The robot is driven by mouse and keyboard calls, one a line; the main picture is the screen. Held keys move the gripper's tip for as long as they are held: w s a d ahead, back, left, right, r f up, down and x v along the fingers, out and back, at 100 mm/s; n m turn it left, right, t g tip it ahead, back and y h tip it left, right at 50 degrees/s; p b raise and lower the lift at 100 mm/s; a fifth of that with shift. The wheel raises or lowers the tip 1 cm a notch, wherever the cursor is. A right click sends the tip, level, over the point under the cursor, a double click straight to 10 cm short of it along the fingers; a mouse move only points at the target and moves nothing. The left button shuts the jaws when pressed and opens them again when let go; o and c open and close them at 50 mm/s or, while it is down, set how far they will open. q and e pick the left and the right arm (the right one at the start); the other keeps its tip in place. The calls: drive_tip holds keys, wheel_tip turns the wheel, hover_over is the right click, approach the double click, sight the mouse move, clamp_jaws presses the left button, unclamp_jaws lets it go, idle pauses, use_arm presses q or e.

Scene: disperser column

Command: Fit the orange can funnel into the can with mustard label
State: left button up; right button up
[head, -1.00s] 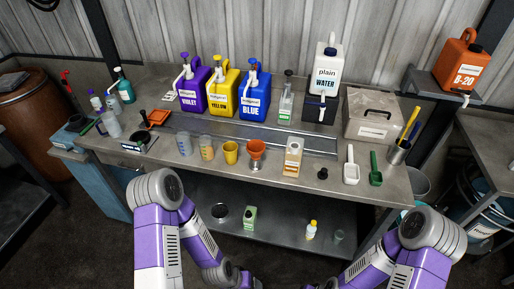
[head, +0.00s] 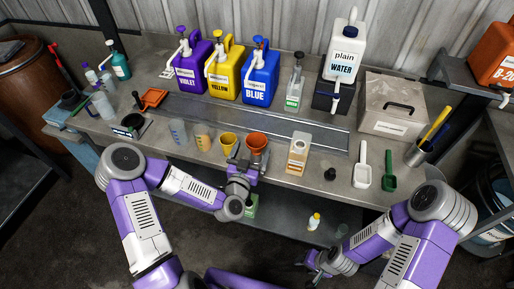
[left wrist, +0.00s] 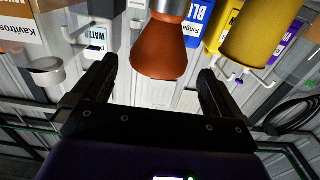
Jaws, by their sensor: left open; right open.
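The orange funnel (head: 257,142) stands near the bench's front edge, its lower end apparently in a small metal cup. My left gripper (head: 241,162) is open, just in front of and slightly left of it. In the left wrist view, the orange funnel (left wrist: 160,52) shows upside down between my open left gripper's fingers (left wrist: 155,78), no grip visible. A can with white and mustard-tan faces (head: 297,155) stands upright to the funnel's right. A mustard-labelled corner of a can (left wrist: 18,28) shows in the wrist view. My right gripper (head: 318,266) is open and empty, low in front of the bench.
A yellow cup (head: 228,143) stands close left of the funnel, with beakers (head: 190,135) beyond. Violet (head: 187,65), yellow (head: 226,72) and blue (head: 260,77) dispensers line the back. A small dark stopper (head: 330,174) and scoops (head: 363,165) lie right of the can.

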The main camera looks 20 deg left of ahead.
sight(259, 136)
use_arm(q)
drive_tip(key=w, duration=0.5)
drive_tip(key=shift+d+f, duration=0.15)
drive_tip(key=shift+f, duration=0.2)
drive_tip(key=shift+c, duration=0.3)
drive_tip(key=c, duration=1)
